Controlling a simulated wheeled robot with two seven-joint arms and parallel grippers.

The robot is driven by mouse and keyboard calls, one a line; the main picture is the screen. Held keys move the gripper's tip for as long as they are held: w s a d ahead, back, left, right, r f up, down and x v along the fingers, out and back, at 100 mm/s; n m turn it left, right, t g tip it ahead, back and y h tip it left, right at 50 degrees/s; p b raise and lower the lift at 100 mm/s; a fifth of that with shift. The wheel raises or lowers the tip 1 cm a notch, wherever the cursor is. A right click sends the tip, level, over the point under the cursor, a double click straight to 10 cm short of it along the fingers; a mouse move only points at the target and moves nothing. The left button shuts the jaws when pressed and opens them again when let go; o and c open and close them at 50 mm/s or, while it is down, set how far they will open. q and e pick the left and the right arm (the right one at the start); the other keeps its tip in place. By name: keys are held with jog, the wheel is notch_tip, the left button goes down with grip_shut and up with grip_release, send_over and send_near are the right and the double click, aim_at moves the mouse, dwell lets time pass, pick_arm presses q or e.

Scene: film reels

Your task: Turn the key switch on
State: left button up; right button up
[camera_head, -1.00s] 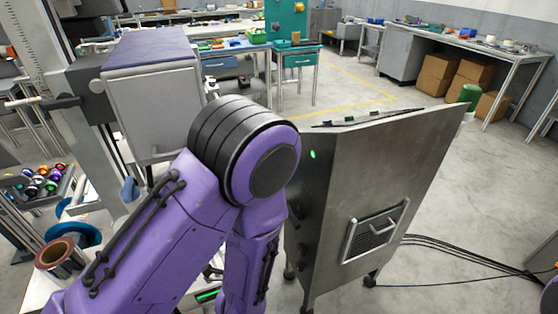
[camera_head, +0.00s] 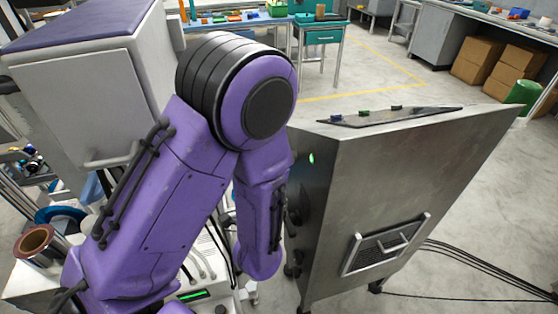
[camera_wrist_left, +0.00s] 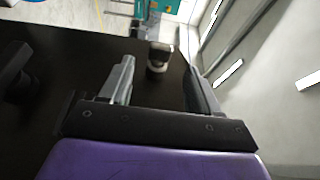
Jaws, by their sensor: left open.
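In the left wrist view, a small dark knob with a pale band (camera_wrist_left: 159,58), which looks like the key switch, stands out from a dark panel (camera_wrist_left: 60,70). My left gripper (camera_wrist_left: 160,78) is open, with one finger on each side of the knob's line. The knob lies near the fingertips, and I cannot tell whether they touch it. In the head view, my purple left arm hides the gripper and the switch beside the metal cabinet (camera_head: 350,190). My right gripper is out of view.
A black handle-like part (camera_wrist_left: 18,72) juts from the panel at the left. A green light (camera_head: 310,158) glows on the cabinet. A grey box with a purple top (camera_head: 85,85) stands left of my arm. Cables (camera_head: 465,262) lie on the floor at right.

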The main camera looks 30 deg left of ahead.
pick_arm(q)
jog(key=x, duration=0.7)
jog(key=shift+w+a+f, duration=0.1)
jog(key=shift+w+a, duration=0.05)
jog(key=shift+w, duration=0.2)
jog(key=shift+a, duration=0.1)
jog(key=shift+s, duration=0.1)
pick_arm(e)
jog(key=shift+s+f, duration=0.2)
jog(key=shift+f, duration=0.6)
